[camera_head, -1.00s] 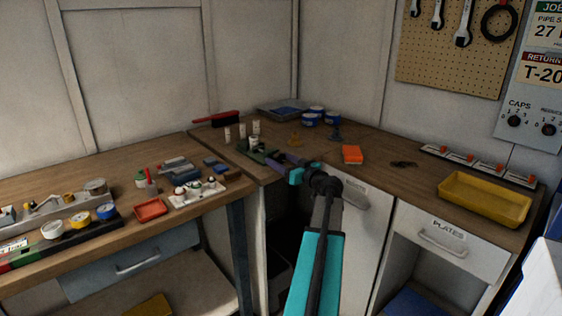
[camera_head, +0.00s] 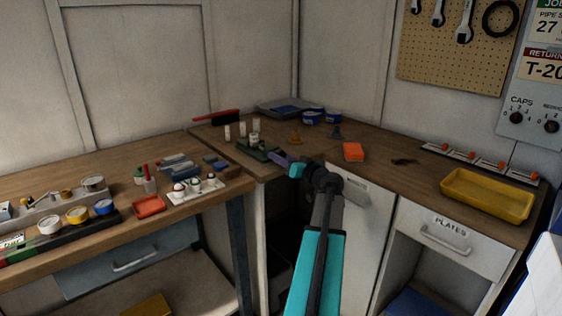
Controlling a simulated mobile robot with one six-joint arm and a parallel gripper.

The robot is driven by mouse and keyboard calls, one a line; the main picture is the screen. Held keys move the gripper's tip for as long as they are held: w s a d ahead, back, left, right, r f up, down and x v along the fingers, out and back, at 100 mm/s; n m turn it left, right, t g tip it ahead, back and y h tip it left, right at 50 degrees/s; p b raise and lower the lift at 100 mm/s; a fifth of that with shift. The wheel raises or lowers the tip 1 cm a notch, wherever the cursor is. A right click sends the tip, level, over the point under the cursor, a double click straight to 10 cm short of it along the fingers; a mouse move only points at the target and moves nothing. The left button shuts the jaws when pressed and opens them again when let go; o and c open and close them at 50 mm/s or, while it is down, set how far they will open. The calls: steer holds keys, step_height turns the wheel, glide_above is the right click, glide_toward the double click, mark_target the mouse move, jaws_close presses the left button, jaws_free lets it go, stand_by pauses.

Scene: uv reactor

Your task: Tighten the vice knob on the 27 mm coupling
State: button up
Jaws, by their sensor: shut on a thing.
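The small dark green vice (camera_head: 257,152) stands near the front edge of the corner bench, left of the middle of the view. A pale piece (camera_head: 255,140) rises from the vice; it is too small to tell if this is the 27 mm coupling. My gripper (camera_head: 272,154), with purple fingers, reaches in from the right and is at the vice's right end. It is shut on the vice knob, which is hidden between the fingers.
Several pale fittings (camera_head: 242,131) stand close behind the vice. An orange block (camera_head: 353,152) and a yellow tray (camera_head: 486,194) lie to the right. A white tray (camera_head: 197,190) with small parts sits on the left bench. The bench middle is mostly clear.

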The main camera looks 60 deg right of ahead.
steer(key=shift+m, duration=0.8)
steer(key=o, duration=1.1)
steer(key=shift+a, duration=0.15)
steer(key=shift+c, duration=0.2)
steer(key=shift+s+f, duration=0.1)
